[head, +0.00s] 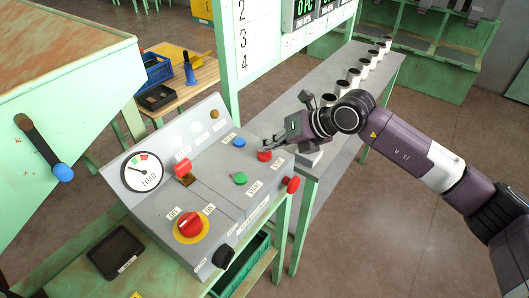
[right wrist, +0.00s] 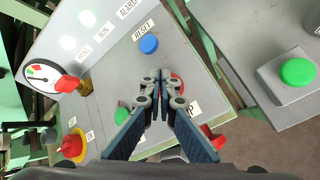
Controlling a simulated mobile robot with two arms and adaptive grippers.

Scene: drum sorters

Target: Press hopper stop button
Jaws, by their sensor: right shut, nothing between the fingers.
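The grey sloped control panel (head: 205,170) carries a red button (head: 264,156) at its right side, with a blue button (head: 239,142) and a green button (head: 240,179) nearby. My right gripper (head: 267,145) is shut and empty, its fingertips right by the red button. In the right wrist view the closed fingertips (right wrist: 160,76) partly cover the red button (right wrist: 178,83). The blue button (right wrist: 149,44) by the RESET label stands clear beyond them. I cannot tell whether the tips touch the red button. My left gripper is in neither view.
A red knob (head: 291,184) sticks out at the panel's right edge. A red switch on a yellow disc (head: 190,224) and a red lever (head: 182,167) stand on the panel. A grey bench (head: 335,120) with several cups runs behind my right arm.

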